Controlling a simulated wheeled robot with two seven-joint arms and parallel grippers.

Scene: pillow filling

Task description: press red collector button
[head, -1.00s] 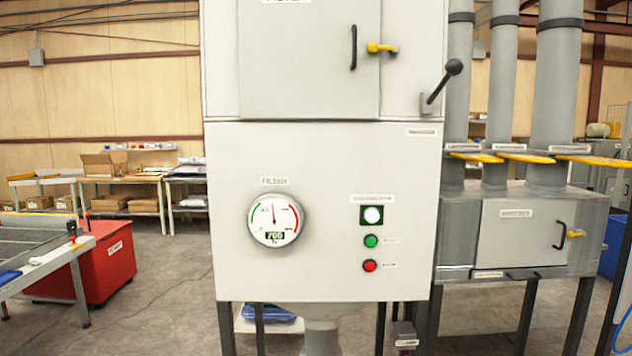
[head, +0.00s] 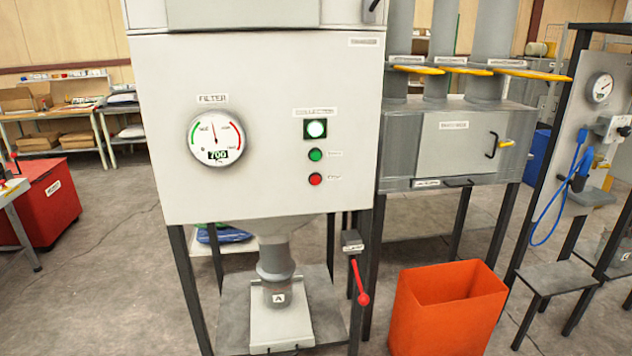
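The red collector button (head: 315,179) is a small round button on the front of the pale grey collector cabinet (head: 260,70). It sits at the bottom of a short column, beside a label that seems to read STOP. The green button (head: 315,155) is just above it. A lit white-green lamp (head: 316,129) in a dark square frame is at the top of the column. The round filter gauge (head: 217,138) to the left shows 700. Neither of my grippers is in view, and nothing covers the buttons.
An orange open bin (head: 447,310) stands on the floor at right front. A lever with a red knob (head: 360,285) hangs below the cabinet. A red cart (head: 45,202) is at left. Grey ducts with yellow slide handles (head: 465,71) stand behind right. Floor at left front is clear.

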